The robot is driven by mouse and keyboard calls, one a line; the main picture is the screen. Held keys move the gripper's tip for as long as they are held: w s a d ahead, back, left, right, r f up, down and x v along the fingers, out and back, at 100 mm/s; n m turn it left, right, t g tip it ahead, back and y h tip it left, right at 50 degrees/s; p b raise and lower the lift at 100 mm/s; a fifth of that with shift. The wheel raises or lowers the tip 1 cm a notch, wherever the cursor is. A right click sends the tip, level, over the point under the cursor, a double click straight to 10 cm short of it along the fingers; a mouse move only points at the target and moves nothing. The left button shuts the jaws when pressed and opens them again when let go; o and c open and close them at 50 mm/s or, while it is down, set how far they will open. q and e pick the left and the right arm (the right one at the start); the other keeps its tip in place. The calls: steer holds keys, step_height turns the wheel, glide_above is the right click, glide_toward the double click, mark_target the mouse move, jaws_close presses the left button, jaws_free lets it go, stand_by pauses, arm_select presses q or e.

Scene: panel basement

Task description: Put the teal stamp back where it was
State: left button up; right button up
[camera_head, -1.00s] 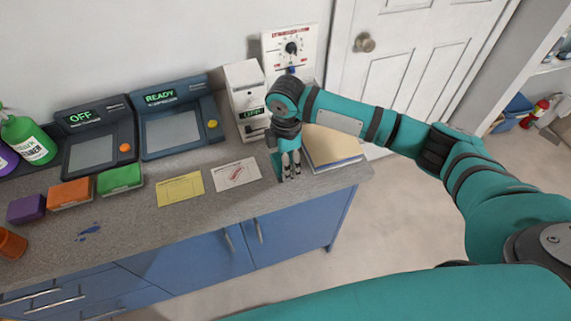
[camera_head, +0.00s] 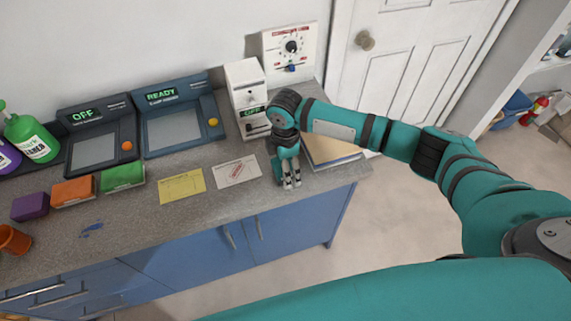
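My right gripper (camera_head: 291,184) is low over the counter's front right part, pointing down. Its two pale fingertips are a little apart, with nothing visible between them. A small teal shape (camera_head: 278,173) shows just left of the fingers. It may be the teal stamp, but I cannot clearly tell it from my teal wrist. A white card (camera_head: 237,171) with a red mark lies left of the gripper, and a yellow card (camera_head: 182,186) lies further left. My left gripper is not in view.
Green (camera_head: 122,177), orange (camera_head: 73,190) and purple (camera_head: 30,206) blocks sit at the left. A READY device (camera_head: 179,124), an OFF device (camera_head: 97,149) and a white machine (camera_head: 243,80) stand behind. A paper stack (camera_head: 330,150) lies right of the gripper, near the counter's end.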

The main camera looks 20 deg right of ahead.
steer(key=shift+r, duration=0.1)
step_height(320, 180, up, 12)
steer(key=b, duration=0.1)
steer(key=shift+b, duration=0.4)
steer(key=shift+a, duration=0.1)
